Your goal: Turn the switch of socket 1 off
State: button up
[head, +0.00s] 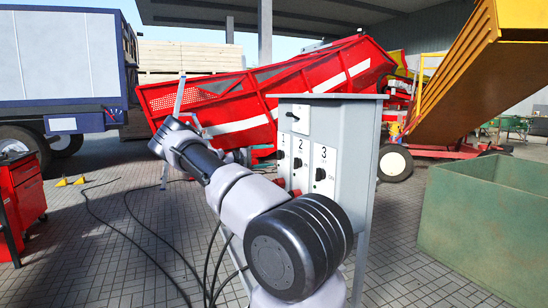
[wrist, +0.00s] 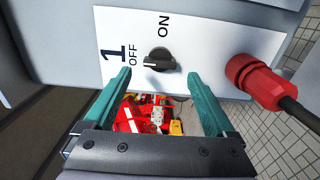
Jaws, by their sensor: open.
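In the wrist view, the black rotary switch of socket 1 (wrist: 158,60) sits on a white plate (wrist: 190,35) marked "1", "OFF" and "ON". The knob's pale mark is on its left side, toward the OFF label. My gripper (wrist: 156,78) is open, with two green fingers on either side of the knob's line and nothing between them. The fingertips appear just short of the knob; whether they touch the plate cannot be told.
A red plug (wrist: 250,80) with a dark cable is right of the switch in the wrist view. Panels 2 (head: 300,148) and 3 (head: 323,155) have their own black switches. A green container (head: 480,225) stands right. Dark cables cross the paving at left.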

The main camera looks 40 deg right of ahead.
jog(key=v, duration=0.7)
dwell(0.3)
jog(key=s+a+r+m+y, duration=0.1)
jog(key=s+r+m+y, duration=0.1)
jog(key=s+y, duration=0.3)
jog(key=s+a+r+m+y, duration=0.1)
jog(key=s+a+r+y, duration=0.1)
jog(key=s+y, duration=0.3)
jog(key=s+a+r+t+y, duration=0.3)
jog(key=s+a+r, duration=0.1)
jog(key=s+a, duration=0.6)
jog(key=s+a+r+t+y, duration=0.3)
jog(key=s+a+r+t, duration=0.1)
jog(key=s+a, duration=0.6)
jog(key=s+a+r+n+t+y, duration=0.1)
jog(key=s+a+r+t+y, duration=0.2)
jog(key=s+a+r, duration=0.3)
jog(key=s+a+t, duration=0.1)
jog(key=s+a, duration=0.4)
jog(key=a, duration=0.2)
jog(key=shift+a+y, duration=0.25)
jog(key=shift+y, duration=0.05)
